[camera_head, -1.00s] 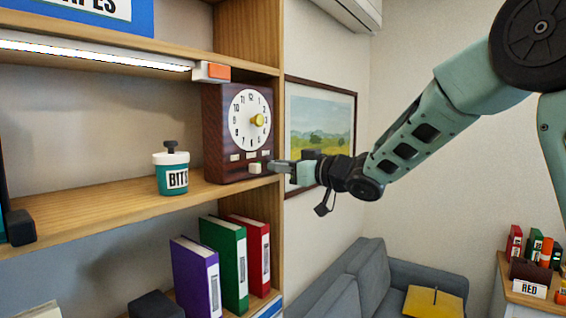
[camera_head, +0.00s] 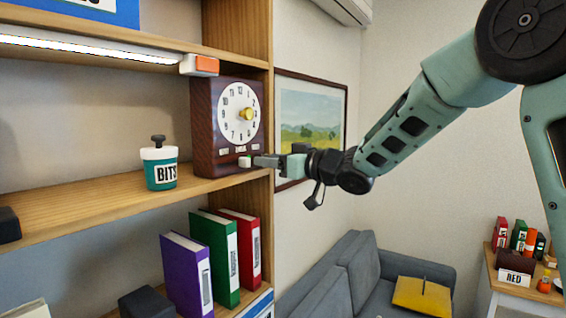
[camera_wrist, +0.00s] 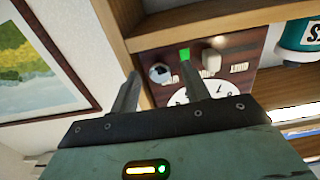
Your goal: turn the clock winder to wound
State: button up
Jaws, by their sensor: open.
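The dark wood clock (camera_head: 203,128) stands on the middle shelf at its right end. Below the dial are small labels and a pale block (camera_head: 244,162). In the wrist view the clock's lower panel shows a round silvery knob (camera_wrist: 160,72), the pale block (camera_wrist: 211,60) and a green patch. I cannot tell for sure which is the winder. My gripper (camera_head: 260,161) is open at the panel's lower right. In the wrist view its fingers lie either side of the round knob; contact is unclear.
A teal-and-white BITS jar (camera_head: 160,171) stands left of the clock. The shelf board (camera_head: 100,205) runs below both. An orange-and-white block (camera_head: 200,65) hangs under the upper shelf. A framed picture (camera_head: 310,120) is on the wall behind my gripper.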

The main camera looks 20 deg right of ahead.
jog(key=b+v, duration=0.6)
jog(key=v, duration=1.1)
jog(key=shift+s, duration=0.15)
jog(key=shift+d, duration=0.1)
jog(key=s+a+f+m+g+h+b, duration=0.15)
jog(key=a+f+h+b, duration=0.35)
jog(key=f, duration=0.7)
jog(key=s+a+f+m+g+h+b, duration=0.1)
jog(key=s+a+f+g+h, duration=0.15)
jog(key=a+f, duration=0.7)
jog(key=s+a+f+n+g+h+b, duration=0.1)
jog(key=s+f+g, duration=0.4)
jog(key=s+f, duration=0.3)
jog(key=s+a+f+n+g+h+b, duration=0.1)
jog(key=s+f+n+g+b, duration=0.1)
jog(key=s+f+g, duration=0.3)
jog(key=s+f, duration=0.4)
jog(key=s, duration=0.6)
jog(key=shift+s+a+g, duration=0.25)
jog(key=shift+s+g, duration=0.05)
jog(key=shift+s, duration=0.1)
jog(key=shift+h, duration=0.25)
